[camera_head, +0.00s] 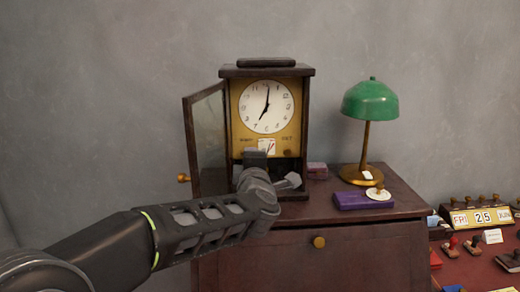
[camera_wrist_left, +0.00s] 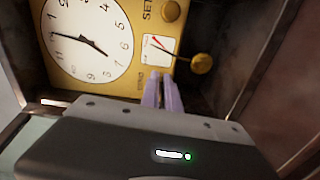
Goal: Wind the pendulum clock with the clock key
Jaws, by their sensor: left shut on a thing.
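The pendulum clock (camera_head: 266,106) stands on the cabinet with its glass door (camera_head: 207,135) swung open to the left. Its white dial also shows turned in the left wrist view (camera_wrist_left: 88,38). Below the dial are a small gauge (camera_wrist_left: 158,48) and the SET knob (camera_wrist_left: 171,11). The round gold pendulum bob (camera_wrist_left: 202,64) hangs below the gauge. My left gripper (camera_head: 255,155) is at the lower front of the clock. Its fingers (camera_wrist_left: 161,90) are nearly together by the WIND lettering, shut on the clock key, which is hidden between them. The winding hole is not visible. My right gripper is out of view.
A green lamp (camera_head: 370,102) stands right of the clock. A purple box (camera_head: 350,202) and a small white-topped item (camera_head: 379,194) lie before it. A small reddish box (camera_head: 317,170) is beside the clock. Stamps and a date display (camera_head: 480,217) are at far right.

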